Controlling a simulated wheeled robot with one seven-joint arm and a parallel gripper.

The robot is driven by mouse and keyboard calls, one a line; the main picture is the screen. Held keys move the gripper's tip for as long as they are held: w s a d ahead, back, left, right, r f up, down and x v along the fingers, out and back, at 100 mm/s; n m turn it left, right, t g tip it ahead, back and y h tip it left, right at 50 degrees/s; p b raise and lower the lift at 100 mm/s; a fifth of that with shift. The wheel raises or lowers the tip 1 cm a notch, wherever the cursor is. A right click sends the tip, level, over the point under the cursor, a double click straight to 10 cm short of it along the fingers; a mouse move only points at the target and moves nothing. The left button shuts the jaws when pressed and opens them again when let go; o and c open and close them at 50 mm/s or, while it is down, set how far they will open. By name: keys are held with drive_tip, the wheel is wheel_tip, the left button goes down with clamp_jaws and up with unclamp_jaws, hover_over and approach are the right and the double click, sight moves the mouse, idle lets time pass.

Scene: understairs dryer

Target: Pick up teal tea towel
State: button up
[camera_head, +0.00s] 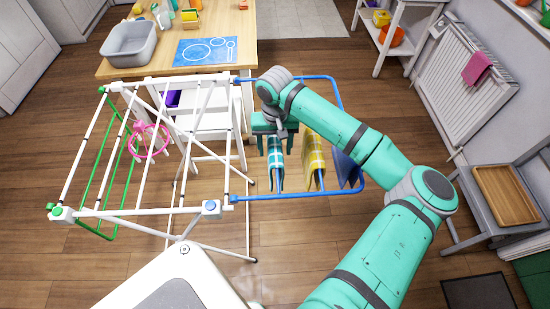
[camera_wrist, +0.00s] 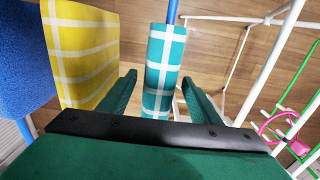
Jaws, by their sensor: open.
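The teal tea towel (camera_head: 275,158), with white check lines, hangs folded over a blue rail of the drying rack (camera_head: 152,214). In the wrist view the teal tea towel (camera_wrist: 165,62) lies between the two open fingers, with a gap on either side. My gripper (camera_head: 274,133) is right above the towel in the head view and hides its upper part. In the wrist view my gripper (camera_wrist: 162,80) is open and empty. I cannot tell how deep the towel sits between the fingers.
A yellow checked towel (camera_head: 313,156) and a blue cloth (camera_head: 345,166) hang close to the right. A pink item (camera_head: 148,142) hangs on the rack's left side. A white chair (camera_head: 203,122) and a wooden table (camera_head: 265,64) stand behind. A radiator (camera_head: 462,82) is at right.

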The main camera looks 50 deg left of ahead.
drive_tip(key=shift+f, duration=0.15)
clamp_jaws()
wheel_tip(320, 180, up, 18)
idle(1.0)
idle(0.3)
